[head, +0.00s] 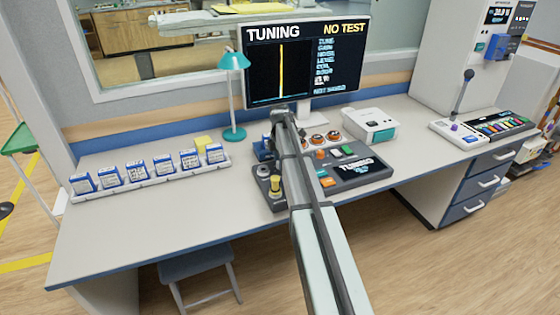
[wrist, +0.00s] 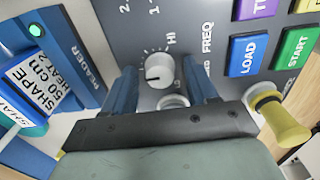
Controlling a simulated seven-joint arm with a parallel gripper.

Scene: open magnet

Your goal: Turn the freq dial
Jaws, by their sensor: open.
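The freq dial (wrist: 160,72) is a round white knob with a dark pointer mark, on the grey control panel (wrist: 205,20). Its mark points left in the wrist view, and "HI" and "FREQ" are printed beside it. My gripper (wrist: 160,84) is open, with one blue finger on each side of the dial. I cannot tell whether either finger touches it. A second pale round part behind the dial is partly hidden by my gripper.
A yellow-topped knob (wrist: 283,122) stands close to the right of my gripper. The blue reader (wrist: 60,50) with a card labelled SHAPE is at left. LOAD (wrist: 247,54) and START buttons lie at right. The monitor (head: 345,60) reads "TUNING" and "NO TEST". A card rack (head: 150,178) stands left.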

